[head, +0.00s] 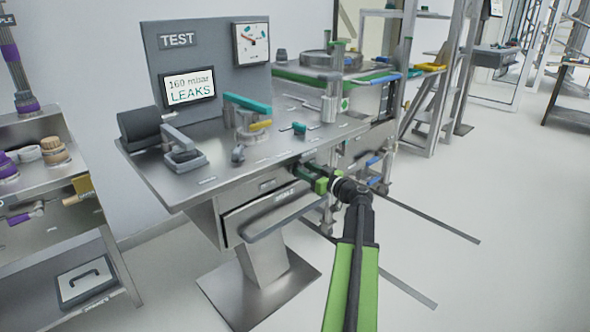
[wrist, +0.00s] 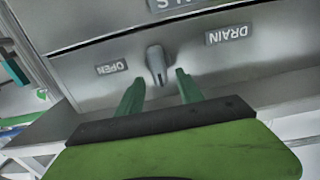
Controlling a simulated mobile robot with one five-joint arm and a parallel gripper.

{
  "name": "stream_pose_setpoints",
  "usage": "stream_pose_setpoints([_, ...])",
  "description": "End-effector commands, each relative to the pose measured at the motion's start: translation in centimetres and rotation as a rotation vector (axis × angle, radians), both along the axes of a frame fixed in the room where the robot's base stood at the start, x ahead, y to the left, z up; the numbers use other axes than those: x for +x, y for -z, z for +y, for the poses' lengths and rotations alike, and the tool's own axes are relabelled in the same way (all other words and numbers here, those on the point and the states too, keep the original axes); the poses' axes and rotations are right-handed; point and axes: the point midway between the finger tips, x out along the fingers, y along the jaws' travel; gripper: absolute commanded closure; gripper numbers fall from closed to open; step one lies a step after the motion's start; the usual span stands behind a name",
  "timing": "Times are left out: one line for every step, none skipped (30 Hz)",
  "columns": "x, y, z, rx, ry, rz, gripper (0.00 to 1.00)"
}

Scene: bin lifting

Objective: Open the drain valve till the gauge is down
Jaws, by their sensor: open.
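The drain valve's small grey lever (wrist: 156,62) shows in the wrist view on a metal panel, between the plates OPEN (wrist: 111,68) and DRAIN (wrist: 227,36), which appear upside down. My gripper (wrist: 160,78) is open, with its two green fingers to either side of the lever's free end and gaps visible on both sides. In the head view my gripper (head: 314,178) is at the bench's front edge and hides the lever. The display (head: 189,87) reads 160 mbar LEAKS.
The steel bench top (head: 216,150) overhangs just above my gripper. A drawer (head: 271,213) is below and left of it. A clamp with a teal handle (head: 246,104) stands on the bench. A shelf unit (head: 60,190) is at the left. The floor at right is mostly clear.

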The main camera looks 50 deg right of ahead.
Motion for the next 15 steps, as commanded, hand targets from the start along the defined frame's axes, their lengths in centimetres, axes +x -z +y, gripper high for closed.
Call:
stream_pose_setpoints([1.1,0.0,-0.2,0.0,-0.002,0.0,0.56])
stream_pose_setpoints([1.6,0.0,-0.3,0.0,-0.001,0.0,0.56])
stream_pose_setpoints([2.2,0.0,-0.3,0.0,-0.001,0.0,0.56])
stream_pose_setpoints([2.6,0.0,-0.3,0.0,-0.001,0.0,0.56])
stream_pose_setpoints([2.9,0.0,-0.3,0.0,-0.001,0.0,0.56])
stream_pose_setpoints([3.2,0.0,-0.3,0.0,-0.001,0.0,0.56])
stream_pose_setpoints([3.4,0.0,-0.3,0.0,0.0,0.0,0.56])
stream_pose_setpoints([3.5,0.0,-0.3,0.0,0.0,0.0,0.56])
stream_pose_setpoints([3.6,0.0,-0.3,0.0,0.001,0.0,0.56])
stream_pose_setpoints([3.7,0.0,-0.3,0.0,0.001,0.0,0.56])
stream_pose_setpoints([3.7,0.0,-0.3,0.0,0.001,0.0,0.56])
stream_pose_setpoints([3.7,0.0,-0.3,0.0,0.001,0.0,0.56])
stream_pose_setpoints([3.7,0.0,-0.3,0.0,0.001,0.0,0.56])
stream_pose_setpoints([3.7,0.0,-0.3,0.0,0.001,0.0,0.56])
stream_pose_setpoints([3.7,0.0,-0.3,0.0,0.001,0.0,0.56])
